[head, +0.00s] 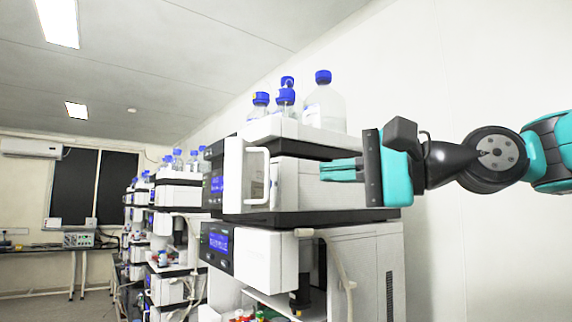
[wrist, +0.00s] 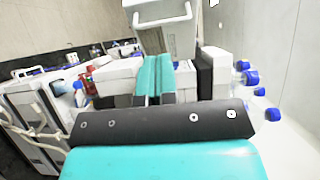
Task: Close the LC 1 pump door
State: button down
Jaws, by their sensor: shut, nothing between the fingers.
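The pump door (head: 233,176) is a white panel with a bar handle on the upper module of the nearest stack. It stands swung open, its handle (head: 268,178) facing right in the head view. In the wrist view the door (wrist: 165,38) and its handle show at the top, beyond the fingertips. My gripper (head: 324,170) is to the right of the door, its teal fingers shut and pointing left at about handle height. The fingers look apart from the door and hold nothing; they also show in the wrist view (wrist: 157,65). No LC 1 label is readable.
Bottles with blue caps (head: 323,108) stand on top of the nearest stack. A lower white module (head: 265,257) with a blue display sits under the pump, with tubing hanging beside it. More stacks (head: 178,192) recede to the left. Bare white wall lies to the right.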

jog(key=p+x, duration=0.3)
jog(key=x, duration=0.5)
